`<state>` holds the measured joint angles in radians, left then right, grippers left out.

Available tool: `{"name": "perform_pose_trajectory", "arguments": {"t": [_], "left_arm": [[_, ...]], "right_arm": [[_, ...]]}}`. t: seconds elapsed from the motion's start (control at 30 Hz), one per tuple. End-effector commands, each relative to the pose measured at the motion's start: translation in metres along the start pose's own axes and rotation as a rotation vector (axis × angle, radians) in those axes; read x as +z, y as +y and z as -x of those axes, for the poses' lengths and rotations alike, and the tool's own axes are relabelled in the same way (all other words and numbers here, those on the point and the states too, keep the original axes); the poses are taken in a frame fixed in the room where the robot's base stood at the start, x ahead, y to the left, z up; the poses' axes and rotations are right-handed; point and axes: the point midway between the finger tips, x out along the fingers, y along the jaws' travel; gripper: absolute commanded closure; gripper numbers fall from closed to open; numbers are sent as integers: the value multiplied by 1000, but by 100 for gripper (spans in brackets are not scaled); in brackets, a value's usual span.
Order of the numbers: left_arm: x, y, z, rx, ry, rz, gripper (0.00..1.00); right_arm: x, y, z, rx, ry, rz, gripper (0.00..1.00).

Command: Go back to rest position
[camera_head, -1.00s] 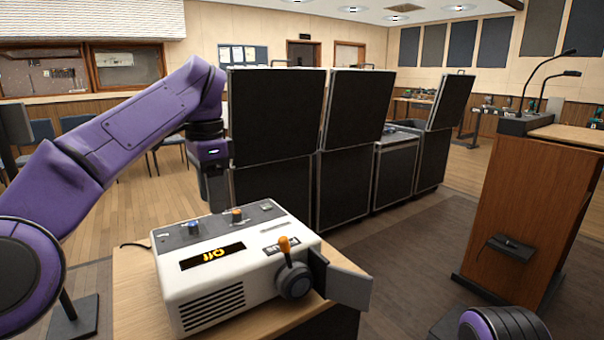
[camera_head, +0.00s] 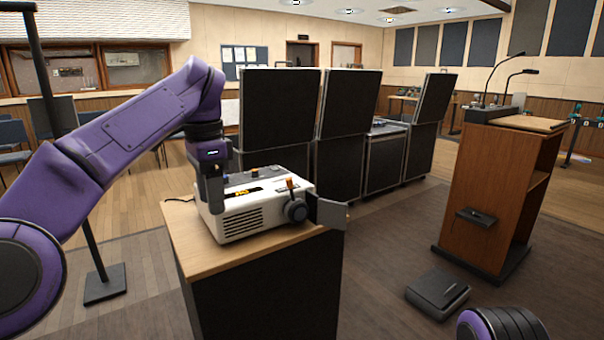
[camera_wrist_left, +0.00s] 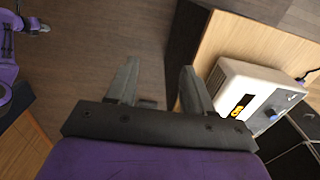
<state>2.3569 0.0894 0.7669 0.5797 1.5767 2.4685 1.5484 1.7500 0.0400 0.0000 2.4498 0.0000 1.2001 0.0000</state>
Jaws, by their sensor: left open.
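My left arm comes in from the left and bends down, and its gripper (camera_head: 213,205) points downward in front of the left side of the white fader box (camera_head: 255,222). In the left wrist view the two fingers (camera_wrist_left: 160,78) are apart with only floor between them, so the gripper is open and empty. The box shows there to the right of the fingers (camera_wrist_left: 232,82), apart from them.
The box stands on a wood-topped dark stand (camera_head: 196,245). Tall black cases (camera_head: 278,105) stand behind it. A wooden lectern (camera_head: 490,195) with microphones is at the right, and a dark floor box (camera_head: 438,292) lies before it. A thin post (camera_head: 75,170) stands at the left.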

Motion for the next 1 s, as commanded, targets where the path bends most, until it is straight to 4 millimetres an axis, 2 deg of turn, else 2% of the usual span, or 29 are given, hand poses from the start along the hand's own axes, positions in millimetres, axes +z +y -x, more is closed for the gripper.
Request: {"name": "perform_pose_trajectory", "arguments": {"t": [0.37, 0.57, 0.67, 0.77, 0.87, 0.93, 1.0], "left_arm": [[13, -26, -59, -89, -258, -191, 49], [34, -50, -112, -136, -526, -424, 49], [50, -64, -148, -140, -726, -624, 49], [71, -79, -195, -101, -998, -943, 49], [97, -86, -257, 38, -1330, -1438, 49], [114, -78, -306, 197, -1526, -1841, 49], [132, -59, -353, 375, -1654, -2234, 49]], "right_arm": [[-2, 0, 5, 0, 0, 0, 100], [-4, 1, 11, 0, 0, 0, 100], [-6, 1, 15, 0, 0, 0, 100], [-9, 2, 21, 0, 0, 0, 100], [-12, 3, 29, 0, 0, 0, 100], [-14, 3, 35, 0, 0, 0, 100], [-16, 4, 39, 0, 0, 0, 100]]}}
